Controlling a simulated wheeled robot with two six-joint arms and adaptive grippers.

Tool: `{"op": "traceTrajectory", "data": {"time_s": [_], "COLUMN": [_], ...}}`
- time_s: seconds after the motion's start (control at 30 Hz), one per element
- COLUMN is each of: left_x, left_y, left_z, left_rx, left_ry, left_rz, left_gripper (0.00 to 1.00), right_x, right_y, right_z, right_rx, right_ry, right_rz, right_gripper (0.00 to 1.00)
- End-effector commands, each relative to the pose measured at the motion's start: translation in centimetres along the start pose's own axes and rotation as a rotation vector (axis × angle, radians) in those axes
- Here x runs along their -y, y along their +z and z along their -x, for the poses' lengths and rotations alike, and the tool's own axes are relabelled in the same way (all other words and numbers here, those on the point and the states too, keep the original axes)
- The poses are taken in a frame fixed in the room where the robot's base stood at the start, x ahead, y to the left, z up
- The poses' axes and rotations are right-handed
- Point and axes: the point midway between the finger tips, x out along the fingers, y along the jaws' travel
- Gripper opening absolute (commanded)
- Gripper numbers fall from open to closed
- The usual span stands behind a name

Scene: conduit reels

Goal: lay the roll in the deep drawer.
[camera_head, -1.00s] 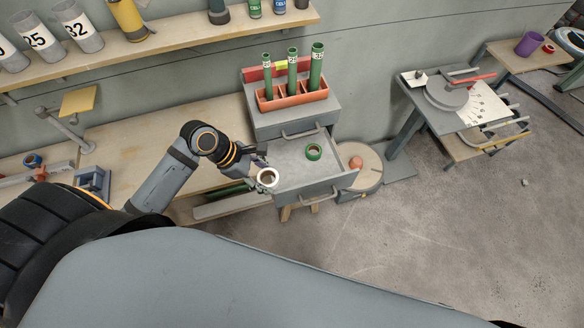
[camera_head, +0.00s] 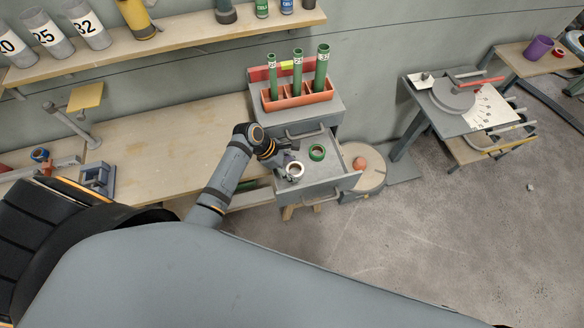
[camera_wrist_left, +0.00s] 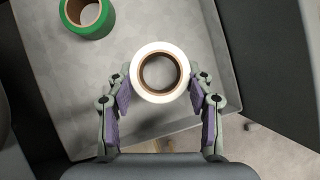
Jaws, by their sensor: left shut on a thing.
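A white roll (camera_head: 294,178) with a brown core is held by my left gripper (camera_head: 288,162), whose jaws are shut on its sides. In the left wrist view the roll (camera_wrist_left: 160,46) sits between the purple finger pads. The open grey drawer (camera_head: 326,183) lies below, and the roll is over its left part. I cannot tell the exact height of the roll above the drawer floor. A green roll (camera_wrist_left: 96,29) lies in the drawer towards the back. My right gripper is not in view.
The drawer unit (camera_head: 319,112) carries an orange tray (camera_head: 300,101) with several green tubes. A wooden workbench (camera_head: 170,140) stands to the left. A round wooden reel (camera_head: 370,178) is just right of the drawer. Drawer floor right of the held roll is free.

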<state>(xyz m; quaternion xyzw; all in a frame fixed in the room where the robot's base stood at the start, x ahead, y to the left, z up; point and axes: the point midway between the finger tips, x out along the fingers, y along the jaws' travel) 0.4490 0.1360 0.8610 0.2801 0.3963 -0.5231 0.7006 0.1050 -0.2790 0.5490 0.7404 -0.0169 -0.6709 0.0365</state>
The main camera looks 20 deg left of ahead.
Motion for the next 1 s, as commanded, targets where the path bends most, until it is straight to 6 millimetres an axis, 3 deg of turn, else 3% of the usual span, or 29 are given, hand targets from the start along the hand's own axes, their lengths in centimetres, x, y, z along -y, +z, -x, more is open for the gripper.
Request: {"op": "traceTrajectory", "data": {"time_s": [0.77,0.8,0.93,1.0], "left_x": [-0.1,-0.1,-0.1,-0.1], "left_y": [-0.8,-0.8,-0.8,-0.8], "left_z": [-1.3,-1.3,-1.3,-1.3], "left_rx": [0.001,0.001,0.001,0.001], "left_ry": [0.001,0.001,0.001,0.001], "left_rz": [0.000,0.000,0.000,0.000], "left_gripper": [0.00,0.56,0.74,0.76], "right_x": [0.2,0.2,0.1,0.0], "right_y": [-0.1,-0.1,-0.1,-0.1], "right_z": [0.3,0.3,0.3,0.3], "right_rx": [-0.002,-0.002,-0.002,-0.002], "right_ry": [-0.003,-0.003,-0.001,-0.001], "right_rz": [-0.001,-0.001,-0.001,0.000], "right_gripper": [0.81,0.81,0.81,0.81]}}
